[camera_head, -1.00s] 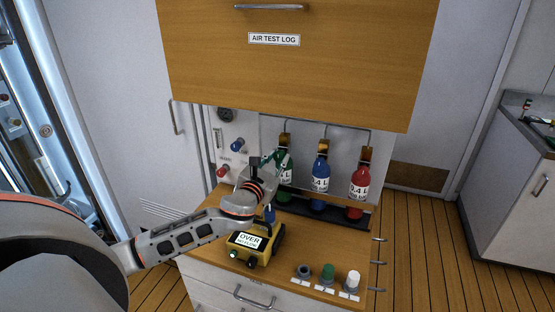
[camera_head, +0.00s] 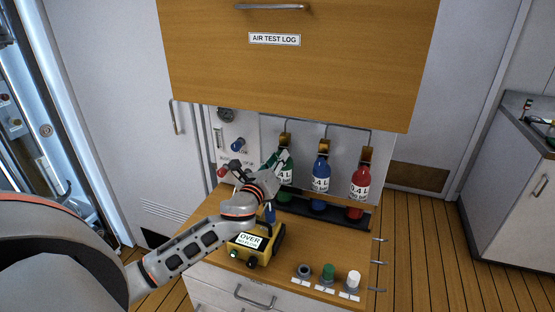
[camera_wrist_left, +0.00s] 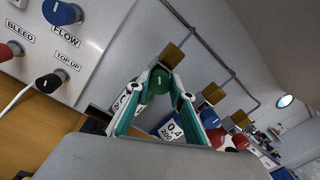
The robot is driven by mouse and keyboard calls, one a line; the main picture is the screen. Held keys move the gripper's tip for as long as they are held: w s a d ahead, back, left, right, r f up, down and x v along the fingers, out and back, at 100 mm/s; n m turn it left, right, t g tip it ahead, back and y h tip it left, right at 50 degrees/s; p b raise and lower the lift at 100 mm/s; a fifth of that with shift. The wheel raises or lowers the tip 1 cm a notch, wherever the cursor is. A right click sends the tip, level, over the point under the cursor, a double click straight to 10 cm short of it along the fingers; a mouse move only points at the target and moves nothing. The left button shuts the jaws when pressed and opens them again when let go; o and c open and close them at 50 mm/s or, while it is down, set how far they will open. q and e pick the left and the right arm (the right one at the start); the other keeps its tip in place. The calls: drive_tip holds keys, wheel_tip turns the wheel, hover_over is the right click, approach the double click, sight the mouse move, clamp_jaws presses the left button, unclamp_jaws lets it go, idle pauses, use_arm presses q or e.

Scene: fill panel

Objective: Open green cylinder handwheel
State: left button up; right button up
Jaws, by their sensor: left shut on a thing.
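The green cylinder (camera_head: 286,174) stands at the left of three cylinders on the rack, with a brass-coloured valve block (camera_head: 285,139) on top. In the left wrist view its round green handwheel (camera_wrist_left: 157,81) sits between my fingertips. My left gripper (camera_head: 281,157) reaches the upper part of the green cylinder from the front left. Its fingers (camera_wrist_left: 159,92) are shut on the green handwheel, one on each side. The gripper hides part of the green cylinder in the head view. My right gripper is not in view.
The blue cylinder (camera_head: 320,175) and the red cylinder (camera_head: 359,184) stand just right. A yellow meter (camera_head: 262,243) sits below my left arm. Panel knobs, including a blue one (camera_head: 237,145), are left of the cylinders. A wooden cabinet (camera_head: 300,75) overhangs above.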

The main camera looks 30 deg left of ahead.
use_arm(q)
drive_tip(key=n, duration=1.2)
drive_tip(key=n+y, duration=0.1)
drive_tip(key=n, duration=1.1)
drive_tip(key=shift+f+g, duration=0.15)
drive_tip(key=shift+g, duration=0.15)
drive_tip(key=shift+n, duration=0.3)
drive_tip(key=o, duration=1.1)
drive_tip(key=shift+f, duration=0.1)
